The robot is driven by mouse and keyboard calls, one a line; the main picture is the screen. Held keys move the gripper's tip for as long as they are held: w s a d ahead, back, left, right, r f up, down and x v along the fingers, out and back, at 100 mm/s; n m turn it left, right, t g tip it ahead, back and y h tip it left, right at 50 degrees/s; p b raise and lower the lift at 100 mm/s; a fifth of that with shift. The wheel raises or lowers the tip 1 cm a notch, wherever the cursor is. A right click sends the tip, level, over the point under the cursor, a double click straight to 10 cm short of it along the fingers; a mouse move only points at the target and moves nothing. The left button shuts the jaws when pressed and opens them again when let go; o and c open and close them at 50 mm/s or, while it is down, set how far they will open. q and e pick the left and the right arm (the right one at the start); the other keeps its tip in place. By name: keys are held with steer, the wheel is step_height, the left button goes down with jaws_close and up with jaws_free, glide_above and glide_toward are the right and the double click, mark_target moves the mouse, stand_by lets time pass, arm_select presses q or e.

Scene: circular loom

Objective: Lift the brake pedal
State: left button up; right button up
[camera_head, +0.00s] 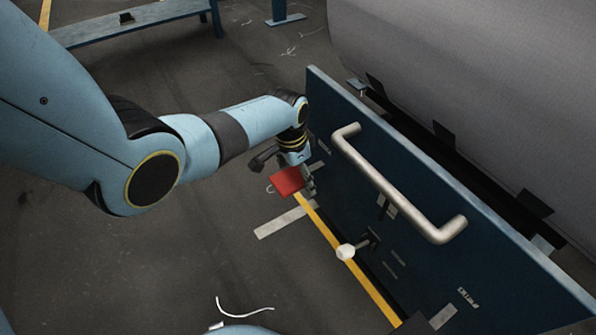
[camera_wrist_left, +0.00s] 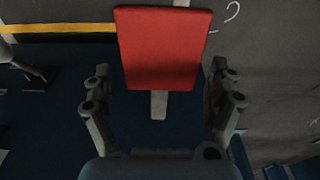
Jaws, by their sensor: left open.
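The red brake pedal (camera_head: 286,182) sticks out low from the dark blue panel (camera_head: 400,205) of the loom. In the left wrist view the pedal (camera_wrist_left: 163,48) is a flat red plate on a short grey stem. My left gripper (camera_head: 284,163) is at the pedal, close to the panel. In the wrist view its open fingers (camera_wrist_left: 161,82) stand on either side of the pedal's near end and stem, with gaps on both sides. I see no contact. The head view partly hides the fingers behind the pedal and wrist. My right gripper is not in view.
A bent metal handle (camera_head: 395,190) projects from the panel, right of my left wrist. A lever with a white knob (camera_head: 346,252) sits lower right of the pedal. A large grey roll (camera_head: 480,80) lies behind the panel. The floor left of the yellow line (camera_head: 335,245) is mostly clear, with thread scraps.

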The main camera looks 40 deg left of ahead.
mark_target(293, 178)
arm_select(q)
step_height(293, 178, up, 12)
steer(key=s, duration=0.1)
steer(key=shift+s+a, duration=0.2)
steer(key=shift+a, duration=0.1)
stand_by(0.5)
